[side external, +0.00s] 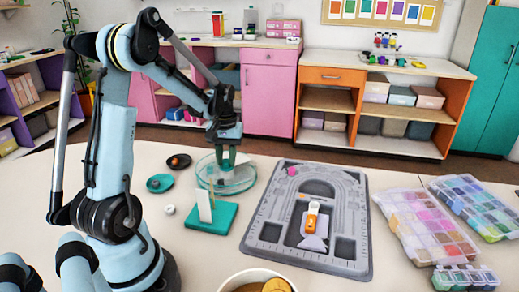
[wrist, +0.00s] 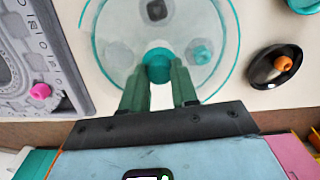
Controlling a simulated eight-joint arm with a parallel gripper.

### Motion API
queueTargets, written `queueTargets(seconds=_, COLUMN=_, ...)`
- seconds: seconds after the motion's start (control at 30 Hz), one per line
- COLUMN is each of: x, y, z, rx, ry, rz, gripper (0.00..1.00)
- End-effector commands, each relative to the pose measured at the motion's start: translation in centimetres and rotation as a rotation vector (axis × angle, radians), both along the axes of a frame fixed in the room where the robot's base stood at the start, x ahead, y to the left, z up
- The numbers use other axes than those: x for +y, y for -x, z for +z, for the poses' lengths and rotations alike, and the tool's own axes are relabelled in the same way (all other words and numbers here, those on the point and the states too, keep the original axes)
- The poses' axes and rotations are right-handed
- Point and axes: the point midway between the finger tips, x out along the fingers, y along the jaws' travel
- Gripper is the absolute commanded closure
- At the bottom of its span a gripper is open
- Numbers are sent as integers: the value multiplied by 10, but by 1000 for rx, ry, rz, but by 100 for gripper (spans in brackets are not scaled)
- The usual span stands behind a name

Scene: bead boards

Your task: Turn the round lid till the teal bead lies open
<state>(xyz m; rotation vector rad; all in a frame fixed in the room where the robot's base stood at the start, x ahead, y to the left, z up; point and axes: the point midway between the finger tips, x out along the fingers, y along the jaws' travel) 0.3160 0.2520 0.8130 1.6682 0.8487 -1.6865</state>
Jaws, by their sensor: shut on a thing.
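The round lid (wrist: 115,20) is clear with a teal rim and a teal knob (wrist: 157,62) at its middle. It covers a round dish, also seen in the side view (side external: 228,187). My gripper (wrist: 158,82) is shut on the knob, its green fingers on either side; in the side view my gripper (side external: 226,162) reaches down onto the lid. A teal bead (wrist: 201,54) shows in a pocket right of the knob. A dark bead (wrist: 157,10) lies in a pocket at the top. I cannot tell which pocket is uncovered.
A black saucer (wrist: 263,79) holds an orange bead; a teal saucer (side external: 153,188) holds a dark one. A teal card stand (side external: 222,221) is close in front of the dish. The grey bead board (side external: 262,222) lies right, bead boxes (side external: 425,225) beyond.

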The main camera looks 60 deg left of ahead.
Motion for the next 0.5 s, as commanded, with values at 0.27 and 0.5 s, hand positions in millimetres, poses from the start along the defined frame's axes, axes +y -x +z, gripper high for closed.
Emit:
queueTargets(seconds=0.27, x=0, y=0, z=0, rx=1, ry=1, rz=264, gripper=100)
queueTargets(seconds=0.5, x=0, y=0, z=0, rx=0, ry=1, rz=492, gripper=100)
